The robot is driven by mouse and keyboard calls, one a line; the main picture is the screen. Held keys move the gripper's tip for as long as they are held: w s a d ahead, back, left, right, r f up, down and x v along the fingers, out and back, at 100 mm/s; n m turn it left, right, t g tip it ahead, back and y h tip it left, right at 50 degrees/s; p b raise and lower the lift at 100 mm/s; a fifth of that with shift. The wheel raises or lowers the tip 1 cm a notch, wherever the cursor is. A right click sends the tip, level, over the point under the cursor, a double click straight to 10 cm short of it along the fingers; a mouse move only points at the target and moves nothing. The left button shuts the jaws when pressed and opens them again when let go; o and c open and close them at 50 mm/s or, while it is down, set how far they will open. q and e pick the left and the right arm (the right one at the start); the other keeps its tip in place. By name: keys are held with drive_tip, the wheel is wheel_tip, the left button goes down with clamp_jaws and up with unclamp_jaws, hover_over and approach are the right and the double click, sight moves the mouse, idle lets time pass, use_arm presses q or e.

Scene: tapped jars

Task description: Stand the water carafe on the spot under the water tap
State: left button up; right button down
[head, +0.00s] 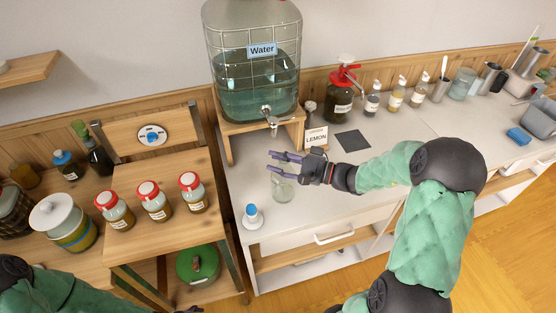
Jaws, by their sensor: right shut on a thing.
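The water carafe (283,189) is a small clear glass vessel over the white counter, in front of the water tank. My right gripper (285,163) is shut on it near its top; the fingers hide part of the rim. I cannot tell whether its base touches the counter. The water tap (271,122) is on the front of the big tank (254,85) labelled Water, behind and slightly left of the carafe. The spot under the tap is not clearly visible. My left arm is at the lower left; its gripper (188,309) is barely visible at the bottom edge.
A LEMON sign (316,137) and a dark square mat (353,141) are right of the tank. A white bottle with a blue top (252,217) stands at the counter's front left. Red-lidded jars (154,203) stand on the wooden stand at left. Several pump bottles line the back right.

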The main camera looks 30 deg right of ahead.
drive_tip(key=shift+b, duration=0.4)
drive_tip(key=w+d+f+b, duration=0.2)
drive_tip(key=w+f+b, duration=0.1)
drive_tip(key=w+b, duration=0.4)
drive_tip(key=shift+w+d+f, duration=0.2)
drive_tip(key=shift+w+f, duration=0.2)
drive_tip(key=shift+w, duration=1.1)
drive_tip(key=shift+b, duration=0.45)
drive_tip(key=shift+b, duration=0.35)
